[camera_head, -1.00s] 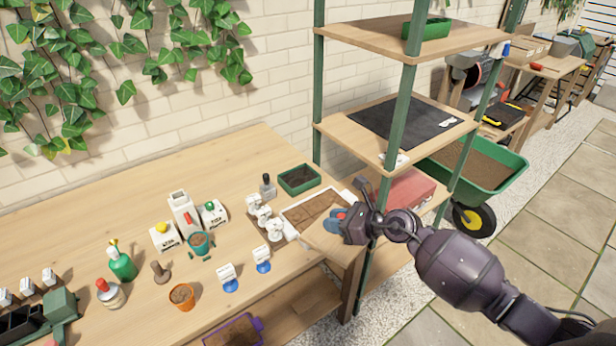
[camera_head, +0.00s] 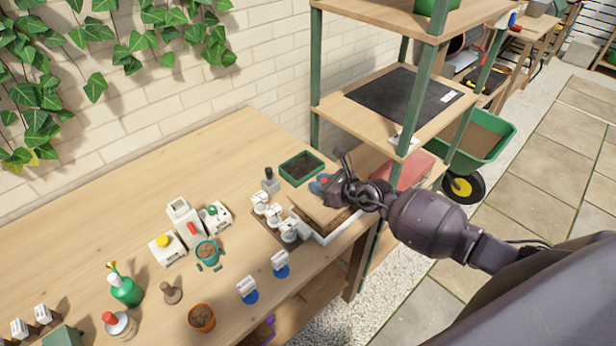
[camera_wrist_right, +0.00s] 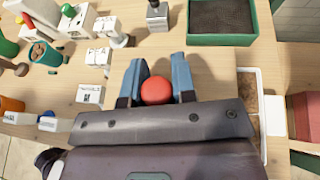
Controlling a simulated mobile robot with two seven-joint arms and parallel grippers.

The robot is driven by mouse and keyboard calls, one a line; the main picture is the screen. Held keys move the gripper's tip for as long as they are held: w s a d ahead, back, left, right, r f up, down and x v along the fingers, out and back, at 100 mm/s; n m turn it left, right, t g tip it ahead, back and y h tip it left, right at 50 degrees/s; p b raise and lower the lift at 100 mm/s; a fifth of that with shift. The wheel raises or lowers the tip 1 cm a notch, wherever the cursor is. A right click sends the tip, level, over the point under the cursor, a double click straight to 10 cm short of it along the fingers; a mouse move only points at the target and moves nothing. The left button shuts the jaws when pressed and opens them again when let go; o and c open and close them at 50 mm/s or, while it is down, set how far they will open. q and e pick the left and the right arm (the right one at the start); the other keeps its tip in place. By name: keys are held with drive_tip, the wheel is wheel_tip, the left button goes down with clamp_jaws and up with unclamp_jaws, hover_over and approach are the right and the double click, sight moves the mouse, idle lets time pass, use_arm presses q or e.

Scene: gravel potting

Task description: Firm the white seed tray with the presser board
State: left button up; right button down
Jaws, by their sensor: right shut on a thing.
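The white seed tray (camera_head: 328,240) lies at the right end of the bench. Brown soil shows in it along the right and front. The presser board (camera_head: 317,209), a flat wooden board, is over the back-left part of the tray. I cannot tell whether it touches the soil. My right gripper (camera_head: 322,184) is above the board; its blue fingers (camera_wrist_right: 156,82) are shut on the board's red knob (camera_wrist_right: 156,92) in the right wrist view. The tray's soil (camera_wrist_right: 273,112) shows right of the board there. My left gripper is not in view.
A green tray of dark soil (camera_head: 301,168) and a grey handled block (camera_head: 270,181) stand just behind. White-headed items on a dark base (camera_head: 267,227) are close at left. A green-post shelf unit (camera_head: 421,85) stands at right. Bare bench lies at back left.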

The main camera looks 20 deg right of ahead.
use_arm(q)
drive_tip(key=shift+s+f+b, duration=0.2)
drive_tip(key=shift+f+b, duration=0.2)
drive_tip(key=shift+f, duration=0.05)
use_arm(e)
drive_tip(key=shift+f, duration=0.3)
use_arm(q)
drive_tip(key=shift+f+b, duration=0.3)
drive_tip(key=shift+b, duration=0.25)
use_arm(e)
drive_tip(key=shift+f, duration=0.6)
use_arm(q)
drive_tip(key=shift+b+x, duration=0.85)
drive_tip(key=shift+b, duration=0.35)
use_arm(e)
wheel_tip(320, 180, down, 2)
drive_tip(key=shift+f, duration=0.15)
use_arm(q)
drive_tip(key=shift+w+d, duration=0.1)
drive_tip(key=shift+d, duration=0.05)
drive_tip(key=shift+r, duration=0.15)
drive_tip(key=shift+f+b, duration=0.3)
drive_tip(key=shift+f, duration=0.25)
use_arm(e)
drive_tip(key=shift+f, duration=0.4)
drive_tip(key=shift+f, duration=0.2)
drive_tip(key=shift+r, duration=0.1)
